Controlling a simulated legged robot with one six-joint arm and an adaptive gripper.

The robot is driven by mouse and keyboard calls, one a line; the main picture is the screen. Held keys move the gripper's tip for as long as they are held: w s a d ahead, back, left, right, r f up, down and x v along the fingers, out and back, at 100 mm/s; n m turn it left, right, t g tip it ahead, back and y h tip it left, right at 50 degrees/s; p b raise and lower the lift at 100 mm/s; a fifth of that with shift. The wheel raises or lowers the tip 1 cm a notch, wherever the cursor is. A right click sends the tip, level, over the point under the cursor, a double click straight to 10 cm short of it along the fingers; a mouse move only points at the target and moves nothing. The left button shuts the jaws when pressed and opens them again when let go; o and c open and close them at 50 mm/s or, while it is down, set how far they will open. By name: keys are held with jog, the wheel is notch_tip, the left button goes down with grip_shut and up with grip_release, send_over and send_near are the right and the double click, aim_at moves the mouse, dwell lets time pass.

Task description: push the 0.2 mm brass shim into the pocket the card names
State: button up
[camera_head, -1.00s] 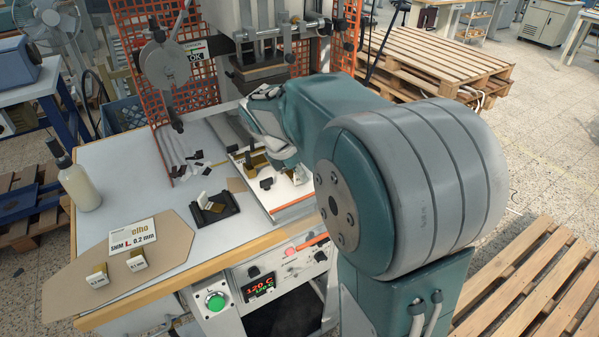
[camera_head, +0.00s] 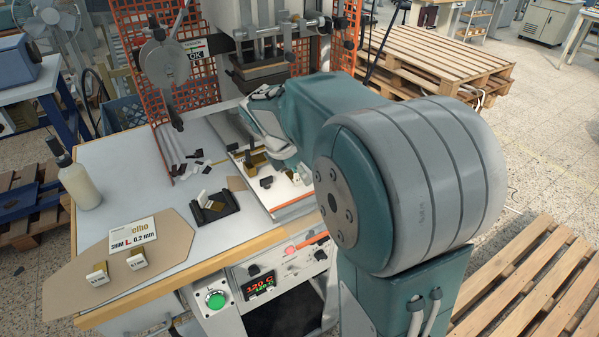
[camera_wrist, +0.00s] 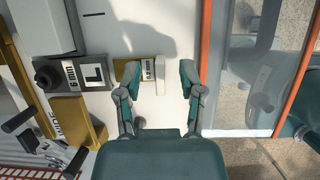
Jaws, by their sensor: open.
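The card (camera_head: 133,235) on the worktop reads SHIM L 0.2 mm. In the wrist view my gripper (camera_wrist: 160,80) is open, its two fingers apart over a pale surface. A brass piece with a small white label (camera_wrist: 148,69) lies under and between the fingers; its left part passes beneath the left finger. Its label is too small to read surely. Left of it is a grey block with a white L tag (camera_wrist: 94,76) and a 6 mm tag (camera_wrist: 71,76). In the head view my arm hides the fingers.
Two small labelled blocks, a left one (camera_head: 97,273) and a right one (camera_head: 137,260), stand on the brown board (camera_head: 65,275). A black holder (camera_head: 215,211) sits nearby, and a white bottle (camera_head: 78,183) at the left. The press head (camera_head: 262,72) rises behind my arm.

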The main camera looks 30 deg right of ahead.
jog(key=v, duration=1.2)
jog(key=s+a+f+m+t+y, duration=0.2)
jog(key=s+a+f+m, duration=0.1)
jog(key=s+m, duration=0.6)
jog(key=s+a+f+m+t+y, duration=0.2)
jog(key=s+a+m, duration=0.3)
jog(key=s+m, duration=0.4)
jog(key=shift+s+f+t+y, duration=0.3)
jog(key=shift+s+f+t, duration=0.1)
jog(key=shift+f+t, duration=0.4)
jog(key=shift+c, duration=0.3)
